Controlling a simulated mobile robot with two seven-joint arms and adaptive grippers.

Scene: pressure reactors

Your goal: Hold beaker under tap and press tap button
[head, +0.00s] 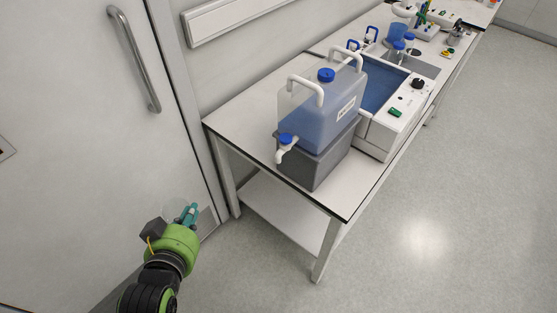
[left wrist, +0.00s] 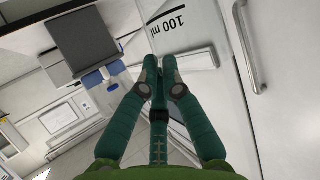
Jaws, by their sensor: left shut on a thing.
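My left gripper (head: 188,214) is shut on a clear beaker, low in front of the door and left of the bench. The beaker (left wrist: 178,22) shows a "100 ml" mark in the left wrist view, at the fingertips (left wrist: 160,70). It is barely visible in the head view. A clear canister (head: 308,122) with bluish liquid stands on a grey block (head: 322,160) at the bench's near end. Its white tap (head: 282,156) with a blue button (head: 286,139) sticks out on the left. The beaker is apart from the tap, lower and to its left. My right gripper is out of view.
The white bench (head: 240,112) has a lower shelf (head: 285,215). A blue water bath (head: 382,88) stands behind the canister. A door with a metal handle (head: 135,60) is on the left. Open floor (head: 440,200) lies to the right.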

